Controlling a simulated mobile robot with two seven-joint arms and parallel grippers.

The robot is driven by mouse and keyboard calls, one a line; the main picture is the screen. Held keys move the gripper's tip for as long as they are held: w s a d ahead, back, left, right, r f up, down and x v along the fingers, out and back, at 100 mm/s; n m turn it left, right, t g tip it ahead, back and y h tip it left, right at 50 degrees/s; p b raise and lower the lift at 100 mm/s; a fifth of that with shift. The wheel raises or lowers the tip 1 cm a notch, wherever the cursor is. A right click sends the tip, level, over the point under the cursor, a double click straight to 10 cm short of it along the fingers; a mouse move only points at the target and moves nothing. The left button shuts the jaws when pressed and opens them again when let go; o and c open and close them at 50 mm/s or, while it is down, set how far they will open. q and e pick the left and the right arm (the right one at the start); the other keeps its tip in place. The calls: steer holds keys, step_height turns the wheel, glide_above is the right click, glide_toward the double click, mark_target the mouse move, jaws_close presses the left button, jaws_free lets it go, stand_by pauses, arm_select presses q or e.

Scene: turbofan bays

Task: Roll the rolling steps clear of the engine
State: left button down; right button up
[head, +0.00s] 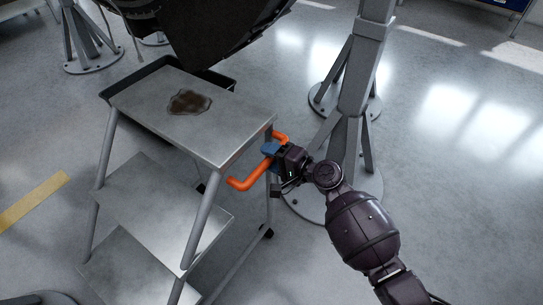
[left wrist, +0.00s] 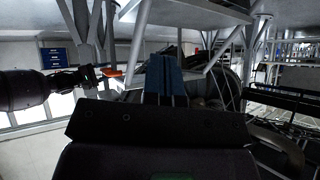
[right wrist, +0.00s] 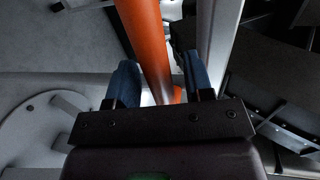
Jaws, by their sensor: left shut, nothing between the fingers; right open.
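The rolling steps (head: 230,125) are grey metal, with a top platform, lower treads and small dark castors. An orange handle (head: 243,183) sticks out from their right side. The dark underside of the engine (head: 190,28) is at the top of the head view, just behind the platform. My right gripper (head: 271,151) is at the handle. In the right wrist view the open fingers (right wrist: 158,85) stand either side of the orange bar (right wrist: 150,45). My left gripper (left wrist: 165,78) is shut and empty in the left wrist view; the head view does not show it.
A brown stain (head: 190,102) marks the platform. A black tray (head: 150,72) lies behind the steps. A grey stand (head: 350,115) with round floor plates is close on the right, another (head: 88,45) at back left. Floor is open at far right and left, near a yellow stripe (head: 32,200).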

jaws_close()
stand_by(0.5)
